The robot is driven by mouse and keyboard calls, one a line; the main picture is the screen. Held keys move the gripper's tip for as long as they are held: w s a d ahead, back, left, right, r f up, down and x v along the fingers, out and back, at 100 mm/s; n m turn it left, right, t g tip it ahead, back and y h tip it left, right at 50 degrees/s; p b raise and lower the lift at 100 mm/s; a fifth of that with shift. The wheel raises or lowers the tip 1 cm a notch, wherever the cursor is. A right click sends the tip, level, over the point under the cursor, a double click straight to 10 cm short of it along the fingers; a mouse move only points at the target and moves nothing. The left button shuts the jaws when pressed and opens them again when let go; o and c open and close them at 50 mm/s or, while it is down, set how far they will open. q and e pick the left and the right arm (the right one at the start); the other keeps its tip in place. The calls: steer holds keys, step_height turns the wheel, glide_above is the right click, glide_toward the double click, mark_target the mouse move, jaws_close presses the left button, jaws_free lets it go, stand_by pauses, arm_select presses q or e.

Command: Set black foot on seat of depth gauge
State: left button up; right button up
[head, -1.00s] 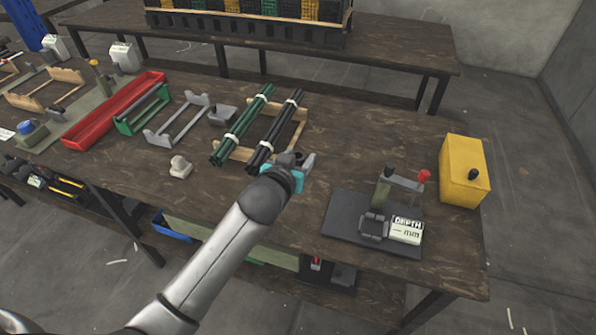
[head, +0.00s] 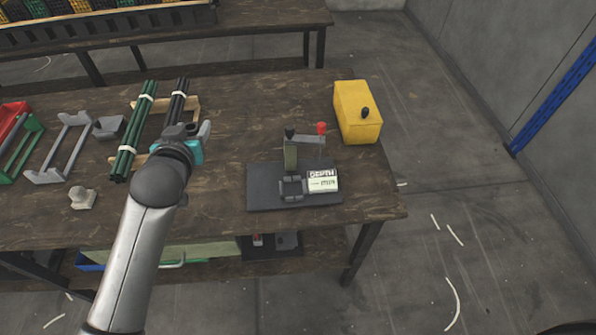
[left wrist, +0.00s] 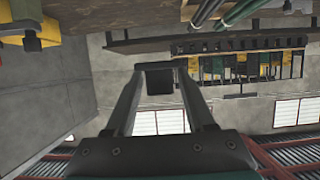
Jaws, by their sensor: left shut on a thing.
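The depth gauge (head: 304,150) stands on a dark base plate (head: 262,200) on the right part of the table. It has a dark, bracket-like seat (head: 291,188), a white display (head: 323,182) marked DEPTH and mm, and a red-knobbed lever (head: 321,128). My left gripper (head: 196,130) is left of the gauge, apart from it, above the table by the near end of the black rods. In the left wrist view its fingers (left wrist: 159,74) are shut on a small dark block, the black foot (left wrist: 160,86). The head view barely shows the foot. My right gripper is out of view.
A yellow box (head: 358,115) with a black knob stands behind the gauge. A small pale block (head: 83,198) sits farther left. The table between gripper and gauge is clear.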

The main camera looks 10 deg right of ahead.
arm_select(q)
steer(key=shift+r, duration=0.1)
stand_by(0.6)
steer(key=s+r, duration=0.2)
steer(key=r, duration=0.8)
steer(key=s+r, duration=0.3)
steer(key=r, duration=0.7)
steer(key=shift+s+a+r, duration=0.15)
steer(key=shift+s+a, duration=0.2)
